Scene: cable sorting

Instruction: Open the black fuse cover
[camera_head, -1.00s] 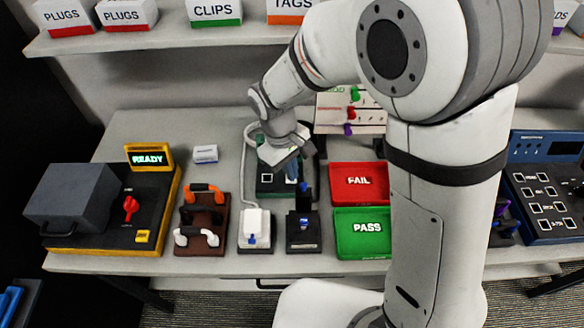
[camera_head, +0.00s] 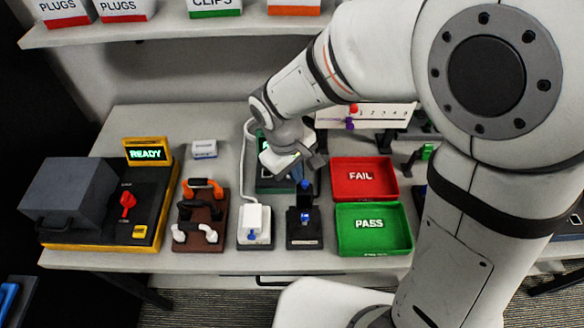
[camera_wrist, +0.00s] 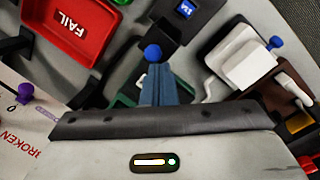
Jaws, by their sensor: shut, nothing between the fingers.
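The black fuse cover (camera_head: 305,200) stands raised at the back of its black base (camera_head: 304,238), with a blue ball knob at its top. Blue shows inside the base below it. In the wrist view the blue knob (camera_wrist: 152,52) lies just past my fingertips, and the black base (camera_wrist: 175,22) is beyond it. My gripper (camera_head: 297,172) is shut and empty, just behind and above the knob in the head view. Its blue-grey fingers (camera_wrist: 157,75) are together in the wrist view. I cannot tell whether they touch the knob.
A white box with a blue knob (camera_head: 254,222) and a cable stands left of the black base. A brown rack of handles (camera_head: 200,222) is farther left. The red FAIL tray (camera_head: 364,180) and green PASS tray (camera_head: 374,230) are on the right. A green-edged board lies under my gripper.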

